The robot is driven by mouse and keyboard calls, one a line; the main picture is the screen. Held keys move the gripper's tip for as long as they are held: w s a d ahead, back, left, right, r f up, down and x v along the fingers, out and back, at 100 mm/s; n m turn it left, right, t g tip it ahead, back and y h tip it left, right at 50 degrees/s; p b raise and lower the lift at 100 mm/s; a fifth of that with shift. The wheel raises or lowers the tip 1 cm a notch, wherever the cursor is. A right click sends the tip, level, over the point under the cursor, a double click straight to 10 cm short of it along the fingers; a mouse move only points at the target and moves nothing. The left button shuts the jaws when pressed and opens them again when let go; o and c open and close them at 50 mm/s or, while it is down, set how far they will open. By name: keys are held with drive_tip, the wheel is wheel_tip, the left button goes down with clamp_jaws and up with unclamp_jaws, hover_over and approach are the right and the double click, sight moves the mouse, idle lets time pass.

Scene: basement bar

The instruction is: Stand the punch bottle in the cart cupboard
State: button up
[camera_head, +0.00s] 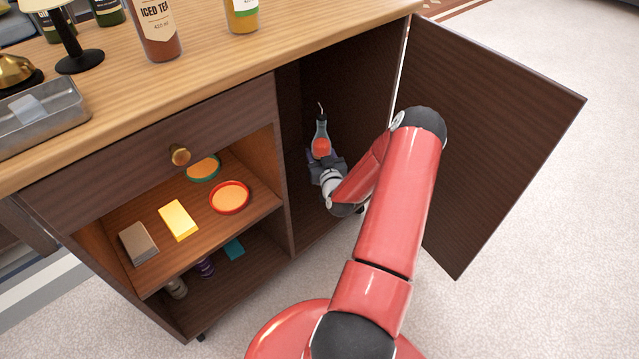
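The punch bottle (321,137) is inside the right-hand cupboard of the wooden cart (341,76). It has a dark neck with a thin pourer and a red-orange label, and looks close to upright. My gripper (318,161) is in the cupboard at the bottle's lower part, with my arm reaching in through the open doorway. The fingers are small, dark and partly hidden, so I cannot tell whether they are closed on the bottle. The bottle's base is hidden, so I cannot tell whether it touches the cupboard floor.
The cupboard door (500,130) stands wide open to the right of my arm. Left of the cupboard is an open shelf (205,225) with coasters, a yellow block and a grey block. Bottles, a lamp and a metal tray (45,120) stand on the cart top.

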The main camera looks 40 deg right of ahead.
wheel_tip(320, 180, down, 13)
drive_tip(key=shift+r+b, duration=0.15)
drive_tip(key=shift+b, duration=0.3)
drive_tip(key=shift+f, duration=0.25)
drive_tip(key=o, duration=1.5)
drive_tip(key=v, duration=1.2)
drive_tip(key=shift+r, duration=0.15)
